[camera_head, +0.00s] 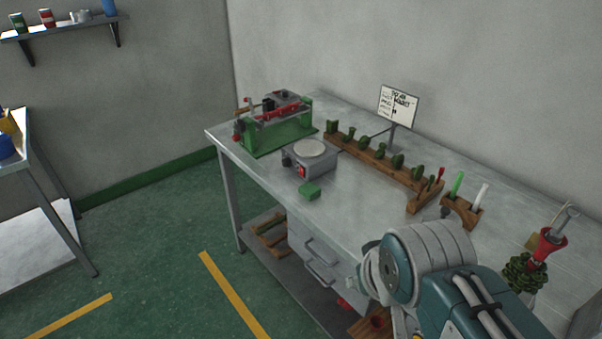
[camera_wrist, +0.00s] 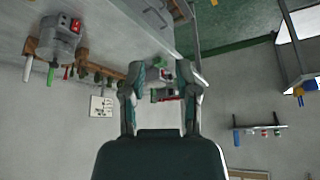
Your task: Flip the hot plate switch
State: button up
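The hot plate (camera_head: 318,166) is a grey box with a round pale top, standing on the workbench toward its far left end. Its red switch (camera_head: 301,171) is on the side facing the front of the bench; I cannot tell its position. In the wrist view, my gripper (camera_wrist: 160,67) is open and empty, its two fingers spread well apart. The hot plate is small and hard to make out beyond the fingers there. In the head view, my arm is at the bottom right, well short of the hot plate, and the fingers are mostly hidden.
A small green block (camera_head: 309,191) lies just in front of the hot plate. A green machine (camera_head: 268,137) stands behind it to the left. A wooden rack (camera_head: 369,159) with green pieces runs along the bench behind. A sign (camera_head: 397,106) stands farther back. The workbench (camera_head: 350,207) is clear in front.

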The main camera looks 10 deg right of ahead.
grip_shut()
dwell(1.1)
